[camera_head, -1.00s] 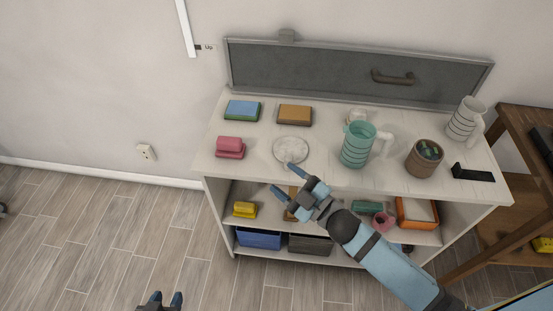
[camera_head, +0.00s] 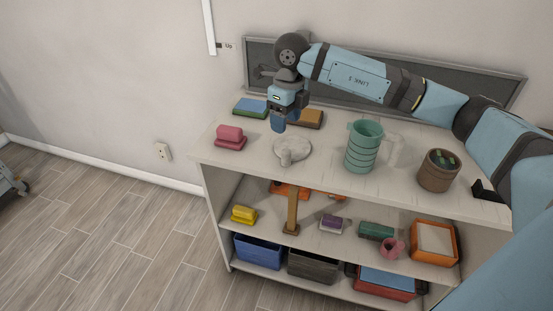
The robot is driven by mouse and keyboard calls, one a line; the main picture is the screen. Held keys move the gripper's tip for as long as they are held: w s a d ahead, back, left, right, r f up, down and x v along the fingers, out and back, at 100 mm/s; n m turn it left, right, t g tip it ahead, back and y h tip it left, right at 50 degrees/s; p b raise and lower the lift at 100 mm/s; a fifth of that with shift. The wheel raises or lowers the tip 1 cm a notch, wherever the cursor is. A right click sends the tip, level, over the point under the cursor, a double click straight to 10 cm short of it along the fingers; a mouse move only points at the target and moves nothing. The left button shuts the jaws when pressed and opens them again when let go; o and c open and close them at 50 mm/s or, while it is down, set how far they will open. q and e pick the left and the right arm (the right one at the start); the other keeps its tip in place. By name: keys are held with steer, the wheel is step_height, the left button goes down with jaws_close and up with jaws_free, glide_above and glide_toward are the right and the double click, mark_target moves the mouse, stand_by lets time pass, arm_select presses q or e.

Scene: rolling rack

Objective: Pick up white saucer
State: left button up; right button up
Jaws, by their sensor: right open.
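The fingers look apart from the saucer, though the exact height is hard to tell. My right arm reaches in from the right, over the back of the shelf. My left gripper is not in view.
A teal mug (camera_head: 363,147) and a brown pot (camera_head: 438,171) stand right of the saucer. A pink block (camera_head: 230,135), a blue-green block (camera_head: 251,106) and an orange-brown block (camera_head: 309,118) lie around it. Lower shelves hold a yellow block (camera_head: 243,214) and several bins.

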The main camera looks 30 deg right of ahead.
mark_target(286, 150)
steer(key=shift+h, duration=0.4)
steer(key=f, duration=0.2)
steer(key=d+f, duration=0.1)
steer(key=f, duration=0.4)
steer(key=shift+w+d+f, duration=0.15)
steer(key=shift+w+f, duration=0.15)
steer(key=shift+f, duration=0.05)
steer(key=shift+w+f, duration=0.15)
steer(key=shift+f, duration=1.2)
steer(key=shift+w+f, duration=0.15)
steer(key=shift+f, duration=1.2)
jaws_close()
steer(key=shift+r, duration=0.1)
